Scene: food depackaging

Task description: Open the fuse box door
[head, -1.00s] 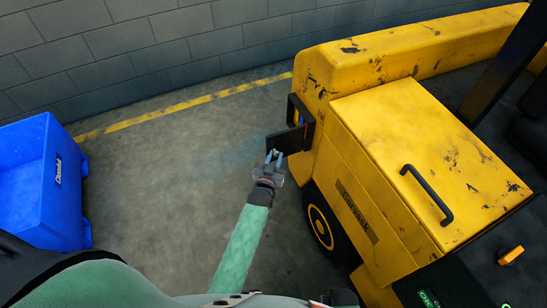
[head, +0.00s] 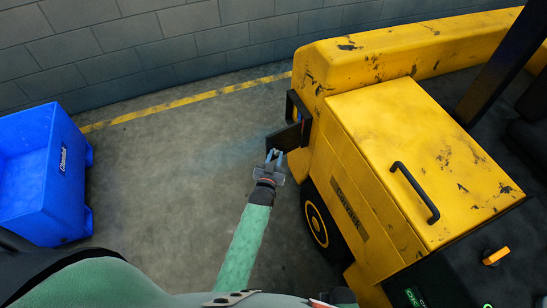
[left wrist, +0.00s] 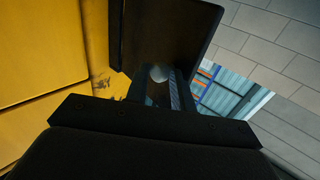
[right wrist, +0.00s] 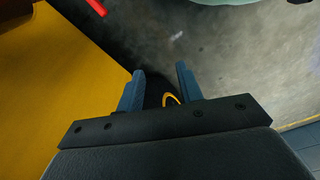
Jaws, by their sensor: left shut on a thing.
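The fuse box door (head: 285,138) is a dark flat panel at the left side of the yellow vehicle. It stands out at an angle from the black box frame (head: 291,106). My left gripper (head: 273,157) is at the door's near edge. In the left wrist view the door (left wrist: 172,35) fills the upper middle, and a small round grey knob (left wrist: 158,73) sits between the fingers of my left gripper (left wrist: 160,88), which is shut on it. My right gripper (right wrist: 160,82) is open and empty in the right wrist view, beside a yellow surface. The box's inside is hidden.
The yellow vehicle (head: 410,150) fills the right, with a black handle (head: 415,192) on its cover and a wheel (head: 320,220) below. A blue bin (head: 35,185) stands at left. Grey floor (head: 180,170) between them is clear. A block wall (head: 160,45) runs behind.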

